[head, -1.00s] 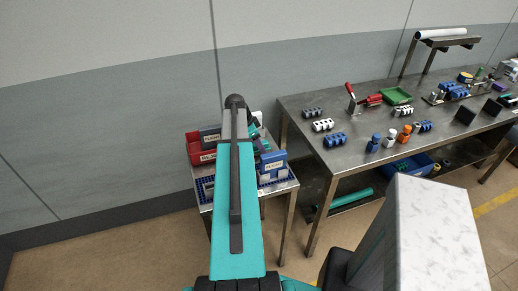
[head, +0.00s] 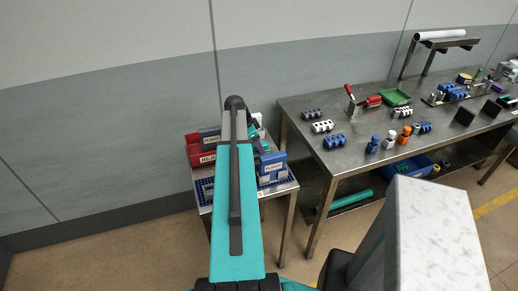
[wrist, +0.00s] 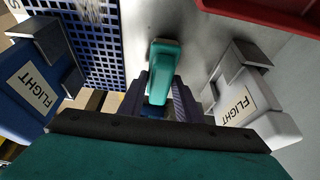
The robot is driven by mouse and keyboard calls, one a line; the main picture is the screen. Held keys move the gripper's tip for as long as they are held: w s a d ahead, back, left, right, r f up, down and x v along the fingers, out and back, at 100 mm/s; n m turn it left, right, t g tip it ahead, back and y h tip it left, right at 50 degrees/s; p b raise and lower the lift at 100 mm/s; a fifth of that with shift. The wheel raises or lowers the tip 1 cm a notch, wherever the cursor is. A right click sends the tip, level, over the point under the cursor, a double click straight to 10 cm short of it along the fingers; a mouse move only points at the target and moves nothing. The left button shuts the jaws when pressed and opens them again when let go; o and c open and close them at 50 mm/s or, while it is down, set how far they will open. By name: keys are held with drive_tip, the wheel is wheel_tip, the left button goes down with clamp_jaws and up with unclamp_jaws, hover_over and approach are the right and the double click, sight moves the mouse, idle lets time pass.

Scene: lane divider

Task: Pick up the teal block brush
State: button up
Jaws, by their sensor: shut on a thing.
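The teal block brush (wrist: 163,62) shows in the wrist view, its rounded teal end pointing away between my fingers. My gripper (wrist: 160,92) is shut on it, with a dark finger on each side. The fingers and the dark edge of my wrist hide its lower part. In the head view my own arm covers most of the gripper. Whether the brush is clear of the surface below is hard to tell.
A blue FLIGHT box (wrist: 30,95) stands left and a grey FLIGHT box (wrist: 250,95) right, both close to the gripper. A red bin (head: 198,156) and blue perforated mat (wrist: 85,40) share the small table. A metal workbench (head: 350,155) with several parts stands right.

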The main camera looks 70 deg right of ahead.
drive_tip(key=shift+r, duration=0.1)
drive_tip(key=shift+r+b, duration=1.55)
drive_tip(key=shift+r, duration=3.35)
